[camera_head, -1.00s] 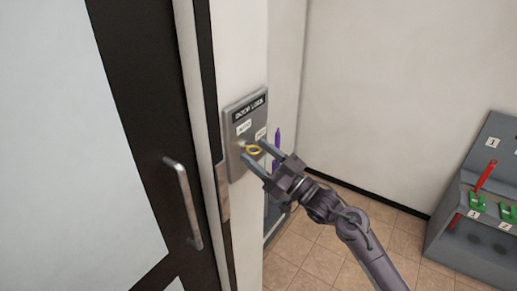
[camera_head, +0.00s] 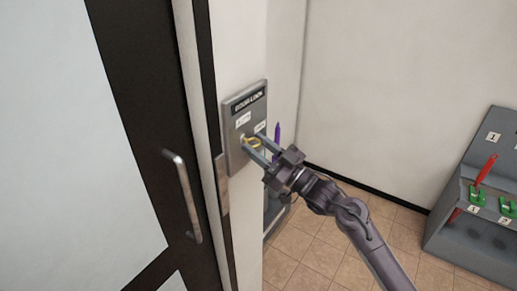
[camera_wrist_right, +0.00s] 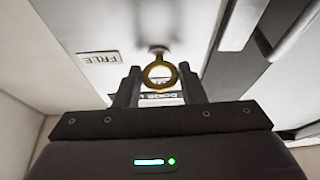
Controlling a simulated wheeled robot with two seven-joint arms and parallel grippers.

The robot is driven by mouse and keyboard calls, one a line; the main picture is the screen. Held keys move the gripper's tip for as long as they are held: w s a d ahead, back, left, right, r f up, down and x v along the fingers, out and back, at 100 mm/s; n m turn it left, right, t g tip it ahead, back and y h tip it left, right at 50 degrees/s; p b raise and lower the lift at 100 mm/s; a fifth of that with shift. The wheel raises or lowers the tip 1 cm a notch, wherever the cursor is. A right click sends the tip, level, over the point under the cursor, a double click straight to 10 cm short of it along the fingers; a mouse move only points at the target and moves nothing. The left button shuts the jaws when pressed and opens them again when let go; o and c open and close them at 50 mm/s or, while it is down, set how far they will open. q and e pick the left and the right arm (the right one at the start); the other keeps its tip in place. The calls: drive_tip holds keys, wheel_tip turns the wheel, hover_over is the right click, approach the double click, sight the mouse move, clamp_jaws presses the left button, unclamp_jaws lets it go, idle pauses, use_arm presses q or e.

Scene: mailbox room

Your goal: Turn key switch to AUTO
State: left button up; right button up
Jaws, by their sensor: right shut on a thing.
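The grey "DOOR LOCK" panel (camera_head: 233,152) is on the narrow wall right of the door. It has two white labels: the left one (camera_head: 243,119) is too blurred to read surely, and the right one (camera_head: 260,127) reads FREE upside down in the wrist view (camera_wrist_right: 98,58). A yellow ring-shaped key (camera_head: 253,144) sticks out of the switch below the labels. My right gripper (camera_head: 252,142) is shut on the key; in the wrist view the ring (camera_wrist_right: 160,88) is between the two fingers. My left gripper is not in view.
A dark-framed glass door with a metal handle (camera_head: 183,197) is on the left. A grey rack (camera_head: 470,245) with red and green handles is at right. The tiled floor between is clear.

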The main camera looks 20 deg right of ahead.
drive_tip(key=n+g+y+b, duration=0.1)
drive_tip(key=n+b, duration=0.2)
drive_tip(key=n, duration=0.1)
drive_tip(key=n+g+y+b, duration=0.1)
drive_tip(key=n+g+b, duration=0.1)
drive_tip(key=n+b, duration=0.2)
drive_tip(key=n+g+y+b, duration=0.1)
drive_tip(key=n+g+b, duration=0.1)
drive_tip(key=n, duration=0.3)
drive_tip(key=shift+w+d+f+b, duration=0.15)
drive_tip(key=shift+d+b, duration=0.05)
drive_tip(key=shift+b, duration=0.65)
drive_tip(key=n+g+b, duration=0.2)
drive_tip(key=n, duration=0.2)
drive_tip(key=shift+r, duration=0.2)
drive_tip(key=n+g+b, duration=0.1)
drive_tip(key=n, duration=0.1)
drive_tip(key=shift+r+n+h, duration=0.15)
drive_tip(key=shift+n+h, duration=0.15)
drive_tip(key=shift+h, duration=0.1)
drive_tip(key=shift+n+g, duration=0.3)
drive_tip(key=shift+n, duration=0.7)
drive_tip(key=shift+h+b, duration=0.3)
drive_tip(key=o, duration=1)
